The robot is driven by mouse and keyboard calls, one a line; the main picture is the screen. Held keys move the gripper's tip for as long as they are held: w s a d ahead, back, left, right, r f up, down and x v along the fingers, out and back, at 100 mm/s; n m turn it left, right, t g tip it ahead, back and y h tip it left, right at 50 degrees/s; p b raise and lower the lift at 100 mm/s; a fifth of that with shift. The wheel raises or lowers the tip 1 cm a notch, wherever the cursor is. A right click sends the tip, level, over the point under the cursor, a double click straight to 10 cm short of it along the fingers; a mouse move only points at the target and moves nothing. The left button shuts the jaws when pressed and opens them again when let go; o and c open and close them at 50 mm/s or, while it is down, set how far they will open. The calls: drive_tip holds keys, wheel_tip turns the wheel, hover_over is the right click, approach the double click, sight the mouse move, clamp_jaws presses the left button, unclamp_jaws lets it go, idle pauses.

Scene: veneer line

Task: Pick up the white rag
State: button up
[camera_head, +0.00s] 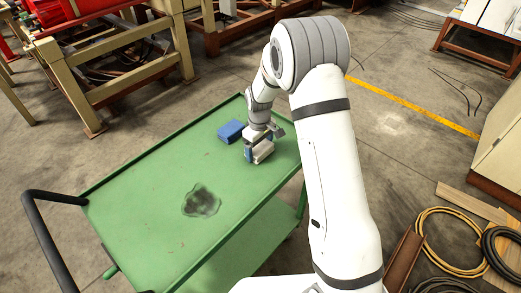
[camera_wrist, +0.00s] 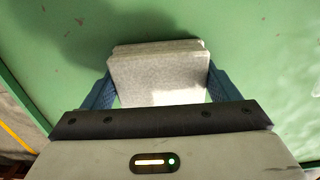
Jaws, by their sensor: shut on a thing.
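The white rag (camera_wrist: 158,75) is a folded, pale grey-white block between the two blue fingers in the wrist view. In the head view the rag (camera_head: 262,152) shows at the far right part of the green cart's top. My gripper (camera_wrist: 158,88) is shut on the rag, with one finger against each side. In the head view my gripper (camera_head: 258,148) points down at the cart top (camera_head: 150,190). I cannot tell whether the rag touches the cart top or is just above it.
A blue block-like thing (camera_head: 231,131) lies just left of my gripper on the cart. A dark stain (camera_head: 201,201) marks the cart's middle. The cart has a black handle (camera_head: 48,240) at left. Coiled hoses (camera_head: 450,240) lie on the floor at right.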

drive_tip(key=shift+c, duration=1.4)
